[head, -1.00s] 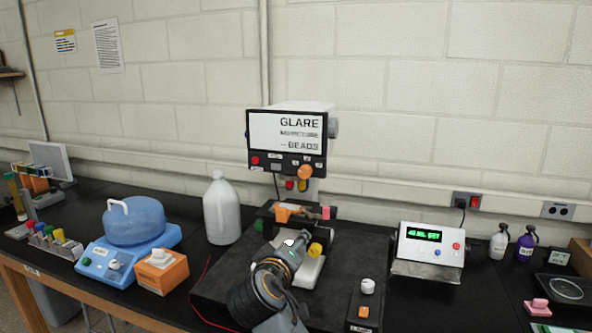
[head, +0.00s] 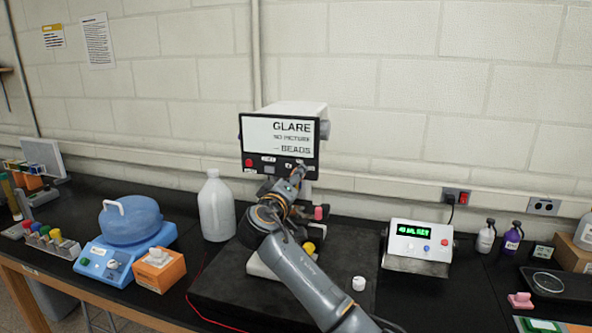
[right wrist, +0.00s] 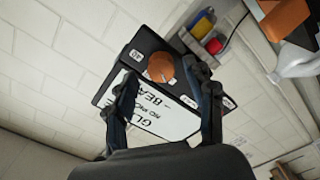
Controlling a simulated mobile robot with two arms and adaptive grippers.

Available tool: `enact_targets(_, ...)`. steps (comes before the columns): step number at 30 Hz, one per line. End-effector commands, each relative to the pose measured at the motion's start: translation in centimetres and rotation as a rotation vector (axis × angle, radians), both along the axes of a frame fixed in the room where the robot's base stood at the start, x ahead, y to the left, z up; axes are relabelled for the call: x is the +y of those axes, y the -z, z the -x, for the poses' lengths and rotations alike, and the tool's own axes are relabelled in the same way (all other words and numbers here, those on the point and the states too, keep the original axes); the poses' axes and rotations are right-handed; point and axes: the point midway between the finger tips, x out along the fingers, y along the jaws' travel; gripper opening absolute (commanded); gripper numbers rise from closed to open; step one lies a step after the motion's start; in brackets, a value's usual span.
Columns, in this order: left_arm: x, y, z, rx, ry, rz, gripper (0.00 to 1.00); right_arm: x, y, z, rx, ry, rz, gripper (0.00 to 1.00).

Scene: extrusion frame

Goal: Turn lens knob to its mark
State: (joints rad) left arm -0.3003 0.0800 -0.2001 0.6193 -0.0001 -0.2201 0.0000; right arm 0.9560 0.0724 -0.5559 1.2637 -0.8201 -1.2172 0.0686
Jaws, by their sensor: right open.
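The monitor box (head: 279,137) shows "GLARE NO PICTURE – BEADS" on its screen. In the right wrist view, a round orange knob (right wrist: 160,67) sits on its dark front panel (right wrist: 143,45); I take it for the lens knob. A thin pale line shows on its face, but I cannot read any mark. My right gripper (right wrist: 158,72) is open, one finger on each side of the knob in that view; contact is not clear. In the head view my right gripper (head: 299,173) is at the panel's lower right and hides the knob. My left gripper is out of view.
Below the panel are red, yellow and blue parts (right wrist: 207,42). A white jug (head: 216,207) stands left, a display box (head: 418,241) right.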

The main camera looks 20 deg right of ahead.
Motion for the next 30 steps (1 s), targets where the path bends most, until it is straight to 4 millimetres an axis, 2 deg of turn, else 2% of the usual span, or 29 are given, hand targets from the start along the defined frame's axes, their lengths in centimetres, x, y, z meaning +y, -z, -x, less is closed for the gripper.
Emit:
enact_targets(6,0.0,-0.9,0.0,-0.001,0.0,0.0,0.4,-1.0,-0.1,-1.6,0.001,0.0,0.001,0.54)
enact_targets(16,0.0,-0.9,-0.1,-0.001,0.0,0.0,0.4,-1.2,0.1,-1.9,0.0,-0.001,0.0,0.54)
enact_targets(17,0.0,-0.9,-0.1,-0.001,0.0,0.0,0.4,-1.2,0.1,-1.9,0.0,-0.001,0.0,0.52)
enact_targets(24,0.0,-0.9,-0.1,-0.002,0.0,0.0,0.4,-1.2,0.1,-1.9,0.0,-0.001,0.0,0.03)
enact_targets(25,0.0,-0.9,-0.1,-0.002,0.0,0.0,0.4,-1.2,0.1,-1.9,0.0,-0.001,0.0,0.0)
enact_targets(30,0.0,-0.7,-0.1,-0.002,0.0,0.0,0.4,-1.2,0.2,-1.9,-0.003,-0.002,-0.006,0.0)
